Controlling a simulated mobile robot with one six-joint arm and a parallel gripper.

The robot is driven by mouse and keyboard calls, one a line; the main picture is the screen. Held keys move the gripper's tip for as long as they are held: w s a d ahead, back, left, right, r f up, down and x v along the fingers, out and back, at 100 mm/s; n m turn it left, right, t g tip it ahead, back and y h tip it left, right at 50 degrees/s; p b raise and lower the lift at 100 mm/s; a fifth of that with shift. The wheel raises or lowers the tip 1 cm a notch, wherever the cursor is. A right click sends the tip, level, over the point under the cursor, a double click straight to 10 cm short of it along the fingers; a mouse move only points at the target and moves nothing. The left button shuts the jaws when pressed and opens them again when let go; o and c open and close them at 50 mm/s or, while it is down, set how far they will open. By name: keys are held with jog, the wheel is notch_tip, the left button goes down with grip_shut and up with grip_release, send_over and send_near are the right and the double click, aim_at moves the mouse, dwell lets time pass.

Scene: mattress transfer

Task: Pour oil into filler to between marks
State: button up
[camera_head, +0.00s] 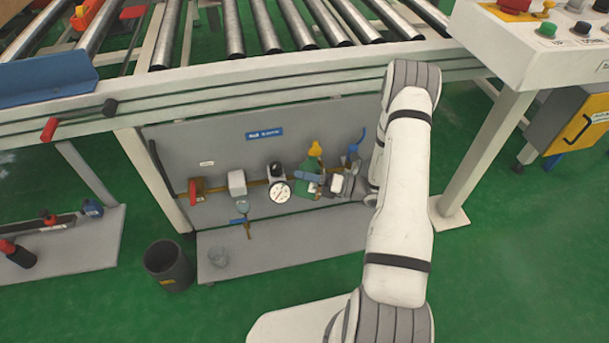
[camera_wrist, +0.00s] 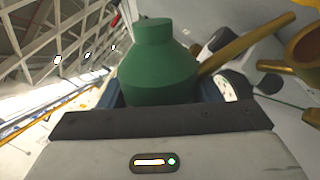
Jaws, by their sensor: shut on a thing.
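A green bottle (camera_wrist: 155,68) is held between the blue fingers of my gripper (camera_wrist: 162,92) in the wrist view, with its narrower green neck towards the top of that picture. In the head view the bottle (camera_head: 312,165) is small, green and roughly upright, with a yellow piece above it. My gripper (camera_head: 322,183) is shut on it in front of the grey panel (camera_head: 340,115). A brass-coloured ring-shaped opening (camera_wrist: 304,46) lies right of the bottle, apart from it. I cannot tell whether this is the filler. No level marks or flowing oil can be made out.
The panel carries a round gauge (camera_head: 279,192), a white box (camera_head: 237,183) and a red valve (camera_head: 196,190). A blue-handled valve (camera_head: 240,221) hangs below. The roller conveyor (camera_head: 290,25) lies above. A dark bin (camera_head: 168,265) stands lower left; the grey shelf (camera_head: 300,253) is mostly clear.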

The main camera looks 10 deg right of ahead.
jog(key=shift+w+d+r+m+t+p, duration=0.1)
jog(key=shift+w+r+m+t+p, duration=0.1)
jog(key=shift+r+m+p, duration=0.35)
jog(key=shift+w+d+r+m+t+p, duration=0.1)
jog(key=shift+r+m+t+p, duration=0.2)
jog(key=shift+p, duration=0.4)
dwell(1.3)
jog(key=shift+s+f+g, duration=0.1)
jog(key=shift+f+g, duration=0.05)
jog(key=shift+g, duration=0.15)
dwell(0.7)
